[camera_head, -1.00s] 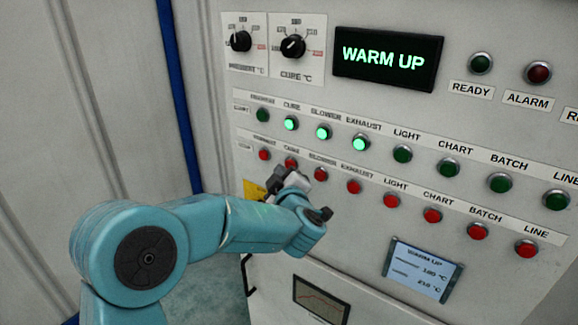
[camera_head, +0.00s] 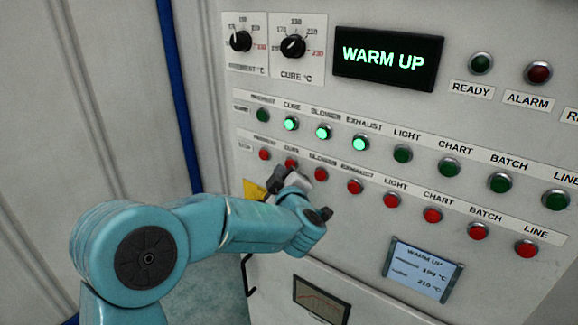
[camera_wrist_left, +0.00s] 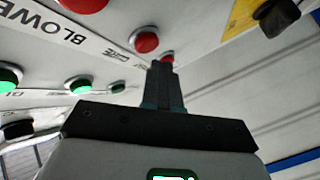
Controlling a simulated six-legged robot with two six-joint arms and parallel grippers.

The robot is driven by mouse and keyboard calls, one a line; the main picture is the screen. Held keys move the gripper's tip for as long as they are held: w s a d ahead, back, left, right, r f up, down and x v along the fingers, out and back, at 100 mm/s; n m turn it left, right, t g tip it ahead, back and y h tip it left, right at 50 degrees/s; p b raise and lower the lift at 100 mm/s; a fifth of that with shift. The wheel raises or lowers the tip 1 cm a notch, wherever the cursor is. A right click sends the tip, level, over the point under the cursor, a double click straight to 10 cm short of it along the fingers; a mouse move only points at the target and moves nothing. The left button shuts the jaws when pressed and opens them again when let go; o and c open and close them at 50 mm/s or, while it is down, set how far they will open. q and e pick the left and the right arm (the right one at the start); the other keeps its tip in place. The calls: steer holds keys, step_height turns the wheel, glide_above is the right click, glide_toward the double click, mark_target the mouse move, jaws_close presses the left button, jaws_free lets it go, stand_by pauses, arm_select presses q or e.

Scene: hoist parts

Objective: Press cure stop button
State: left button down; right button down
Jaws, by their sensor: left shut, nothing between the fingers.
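The cure stop button (camera_head: 291,163) is a red button, second from the left in the lower row, under the CURE label and partly hidden by my gripper. My left gripper (camera_head: 279,173) is shut and empty, close to the panel just below that button. In the left wrist view, the cure stop button (camera_wrist_left: 146,42) shows just left of the shut fingertips (camera_wrist_left: 161,64). Another red button, the preheat stop (camera_wrist_left: 167,57), shows just beyond the tips. I cannot tell whether the fingers touch the panel. My right gripper is not in view.
The lit cure start button (camera_head: 291,123) sits above. The blower stop button (camera_head: 321,174) is close on the right. A yellow sign (camera_head: 254,190) lies below left. The large display (camera_head: 388,60) reads WARM UP. Free room lies left of the panel.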

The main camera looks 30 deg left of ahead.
arm_select(q)
steer(key=shift+w, duration=0.1)
steer(key=shift+w, duration=0.3)
steer(key=shift+w, duration=0.45)
stand_by(0.7)
stand_by(0.4)
steer(key=shift+s+b, duration=0.3)
steer(key=shift+s, duration=0.6)
